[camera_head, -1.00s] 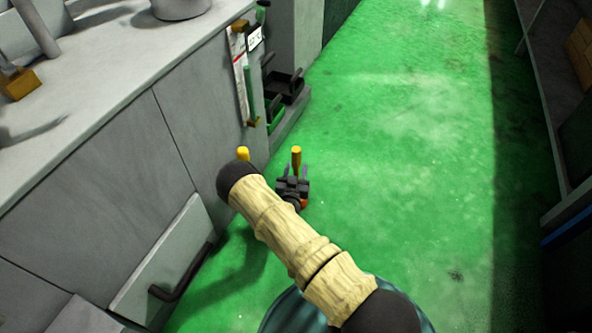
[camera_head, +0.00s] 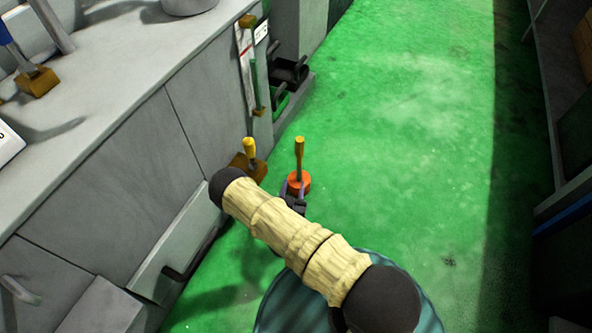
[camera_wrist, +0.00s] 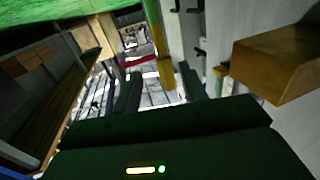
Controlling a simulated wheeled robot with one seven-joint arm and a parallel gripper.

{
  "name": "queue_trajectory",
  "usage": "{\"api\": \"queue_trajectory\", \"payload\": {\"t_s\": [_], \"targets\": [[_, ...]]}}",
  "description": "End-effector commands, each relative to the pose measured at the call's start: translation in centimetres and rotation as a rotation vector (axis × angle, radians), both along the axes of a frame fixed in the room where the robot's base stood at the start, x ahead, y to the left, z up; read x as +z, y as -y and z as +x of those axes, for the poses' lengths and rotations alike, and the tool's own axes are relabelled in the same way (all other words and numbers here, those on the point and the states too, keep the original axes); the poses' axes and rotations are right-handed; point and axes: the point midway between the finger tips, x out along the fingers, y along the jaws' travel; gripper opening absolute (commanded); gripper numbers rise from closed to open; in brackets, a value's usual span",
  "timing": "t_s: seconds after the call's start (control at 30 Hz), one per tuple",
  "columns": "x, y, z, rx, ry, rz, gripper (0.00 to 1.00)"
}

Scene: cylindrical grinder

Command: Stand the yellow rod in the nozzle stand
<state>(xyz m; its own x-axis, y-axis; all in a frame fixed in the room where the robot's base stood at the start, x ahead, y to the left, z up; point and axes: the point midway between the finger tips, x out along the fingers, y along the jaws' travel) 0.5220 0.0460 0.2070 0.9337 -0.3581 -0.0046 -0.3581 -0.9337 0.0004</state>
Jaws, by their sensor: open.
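A yellow-gold rod (camera_head: 299,152) stands upright in a round orange base (camera_head: 303,184), which looks like the nozzle stand. My gripper (camera_head: 293,187) is open on the near side of the base, partly hidden by my arm. Its two dark fingers show in the wrist view (camera_wrist: 163,92). The rod lies in line with the gap between them, beyond the tips, and looks apart from them. What is under the base is hidden.
A second yellow piece (camera_head: 250,149) stands on a brown block (camera_head: 240,163) beside the grey cabinet (camera_head: 135,160); the block looms close at right in the wrist view (camera_wrist: 280,60). An open drawer (camera_head: 170,258) juts out at left. Green floor (camera_head: 410,150) is clear at right.

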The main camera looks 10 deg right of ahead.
Motion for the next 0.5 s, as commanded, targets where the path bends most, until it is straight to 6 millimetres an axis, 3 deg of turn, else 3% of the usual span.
{"api": "queue_trajectory", "payload": {"t_s": [0.2, 0.5], "targets": [[0.2, -1.3, -3.4, 0.001, -0.001, -0.001, 0.42], [0.0, -1.7, -4.3, 0.001, 0.000, 0.000, 0.42]]}}
